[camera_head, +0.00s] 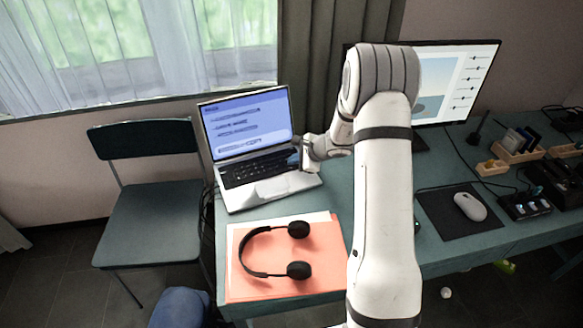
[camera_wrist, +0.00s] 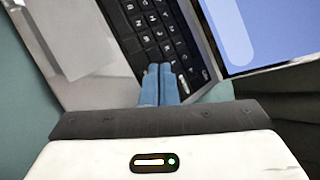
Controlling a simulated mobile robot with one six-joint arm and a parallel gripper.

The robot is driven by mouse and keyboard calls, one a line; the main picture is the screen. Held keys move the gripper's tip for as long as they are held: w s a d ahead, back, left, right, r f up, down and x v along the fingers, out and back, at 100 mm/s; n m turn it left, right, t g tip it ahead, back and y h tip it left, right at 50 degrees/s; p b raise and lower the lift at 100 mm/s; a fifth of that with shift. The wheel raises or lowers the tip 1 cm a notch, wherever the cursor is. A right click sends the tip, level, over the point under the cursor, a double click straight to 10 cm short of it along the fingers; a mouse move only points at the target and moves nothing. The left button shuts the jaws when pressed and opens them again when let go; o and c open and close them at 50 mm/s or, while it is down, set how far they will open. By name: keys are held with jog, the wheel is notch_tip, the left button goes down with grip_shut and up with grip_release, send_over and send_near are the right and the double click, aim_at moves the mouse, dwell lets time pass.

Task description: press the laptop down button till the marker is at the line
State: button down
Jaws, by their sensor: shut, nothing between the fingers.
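The laptop (camera_head: 264,190) stands open on the left part of the table, with a blue page showing on its screen (camera_head: 245,124). Its dark keyboard (camera_head: 256,168) also shows in the wrist view (camera_wrist: 146,32). My gripper (camera_head: 294,159) is at the right end of the keyboard. In the wrist view, the blue fingertips of my gripper (camera_wrist: 159,68) are together over the keys at the keyboard's corner, with nothing between them. The fingers hide the keys beneath them, and I cannot tell whether they touch. The marker and line are too small to make out on the screen.
Black headphones (camera_head: 262,251) lie on an orange folder (camera_head: 322,260) in front of the laptop. A monitor (camera_head: 458,85) stands behind my arm. A mouse (camera_head: 469,206) lies on a dark pad (camera_head: 440,227) at right. A chair (camera_head: 150,220) stands left of the table.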

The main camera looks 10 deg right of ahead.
aim_at(294, 170)
jog(key=shift+r+p, duration=1.45)
jog(key=shift+r, duration=1.1)
jog(key=s+a+r+n+g, duration=0.25)
jog(key=s+r+n, duration=0.25)
jog(key=s+r, duration=0.3)
jog(key=s+a+r+n+g, duration=0.1)
jog(key=s+a+r+n, duration=0.4)
jog(key=s, duration=0.4)
jog(key=s+d+r+n+h, duration=0.2)
jog(key=s+d+n+h, duration=0.1)
jog(key=s, duration=0.7)
jog(key=s+d+r+n+h, duration=0.3)
jog(key=s+n, duration=0.2)
jog(key=s, duration=0.5)
jog(key=shift+s+d+r+n, duration=0.2)
jog(key=shift+d+n, duration=0.1)
jog(key=shift+d, duration=0.1)
